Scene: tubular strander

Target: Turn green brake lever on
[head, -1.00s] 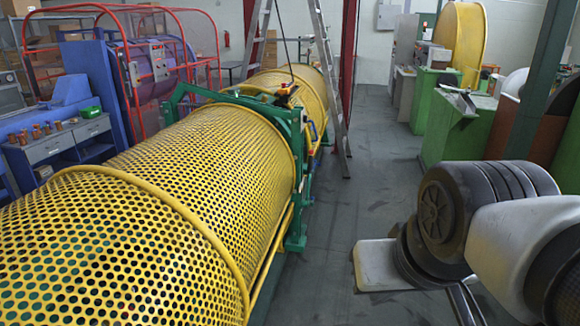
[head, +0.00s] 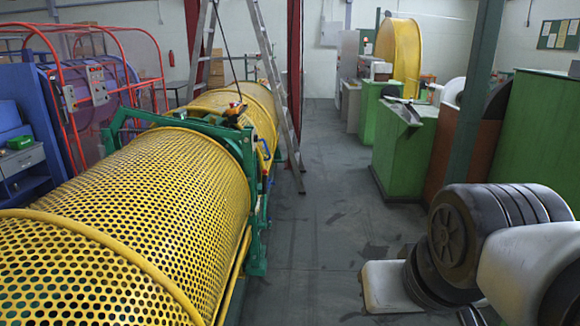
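The tubular strander (head: 150,210) is a long yellow perforated tube running from the lower left toward the back. A green frame (head: 247,170) stands around it at mid-length, with a small orange and black part (head: 235,109) on top. I cannot make out for certain which part is the green brake lever. My arm shows at the lower right in the head view. My gripper's fingers do not show.
A stepladder (head: 268,70) stands beside the tube's far part. Green cabinets (head: 405,150) and a dark green post (head: 473,110) stand on the right. Open grey floor (head: 320,190) runs between strander and cabinets. Red-framed machinery (head: 100,90) is at the left.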

